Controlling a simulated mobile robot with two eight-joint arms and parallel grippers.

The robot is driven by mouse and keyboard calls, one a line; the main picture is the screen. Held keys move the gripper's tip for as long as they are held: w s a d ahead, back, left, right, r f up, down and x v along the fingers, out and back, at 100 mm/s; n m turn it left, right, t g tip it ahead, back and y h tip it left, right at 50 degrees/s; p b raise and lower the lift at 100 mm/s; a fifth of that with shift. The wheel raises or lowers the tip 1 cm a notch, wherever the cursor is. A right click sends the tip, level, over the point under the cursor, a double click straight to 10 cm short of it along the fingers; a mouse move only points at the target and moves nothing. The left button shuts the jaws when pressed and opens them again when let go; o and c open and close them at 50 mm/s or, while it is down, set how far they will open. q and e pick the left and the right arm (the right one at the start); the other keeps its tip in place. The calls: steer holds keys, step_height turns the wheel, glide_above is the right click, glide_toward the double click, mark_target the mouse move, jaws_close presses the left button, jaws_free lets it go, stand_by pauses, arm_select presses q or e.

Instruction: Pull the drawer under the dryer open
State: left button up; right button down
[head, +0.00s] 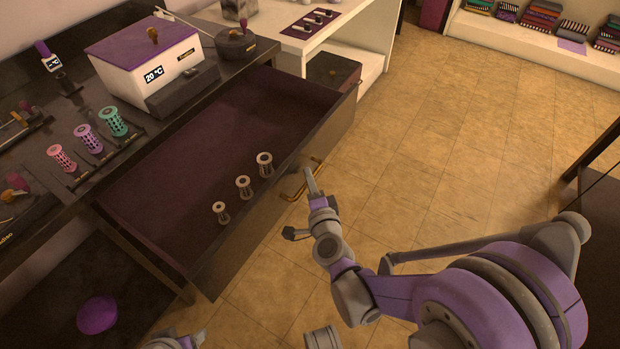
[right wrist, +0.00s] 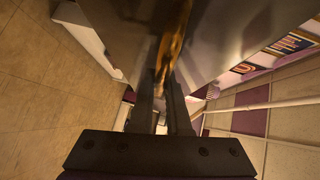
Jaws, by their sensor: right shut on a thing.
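The drawer (head: 185,262) stands pulled far out from the dark counter, its inside showing. The dryer (head: 150,62) is a white box with a purple lid and a "20 °C" display on the counter above it. A gold bar handle (head: 292,190) is on the drawer's front, also in the right wrist view (right wrist: 172,45). My right gripper (head: 308,176) is shut on this handle; its dark fingers (right wrist: 164,95) meet it in the right wrist view. Of my left arm only a small part shows at the bottom edge; its fingers cannot be made out.
Three small spools (head: 243,186) stand in the drawer near its front. Pink, purple and teal rollers (head: 88,139) stand on the counter. A purple round thing (head: 97,315) lies below. The tiled floor (head: 440,150) in front of the drawer is clear.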

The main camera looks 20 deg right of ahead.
steer(key=c, duration=0.9)
jaws_free()
steer(key=s, duration=0.3)
steer(key=s+a+r, duration=0.1)
steer(key=s, duration=0.3)
steer(key=s+p, duration=0.1)
steer(key=s, duration=0.2)
steer(key=shift+s+a+r, duration=0.25)
steer(key=shift+s+r, duration=0.05)
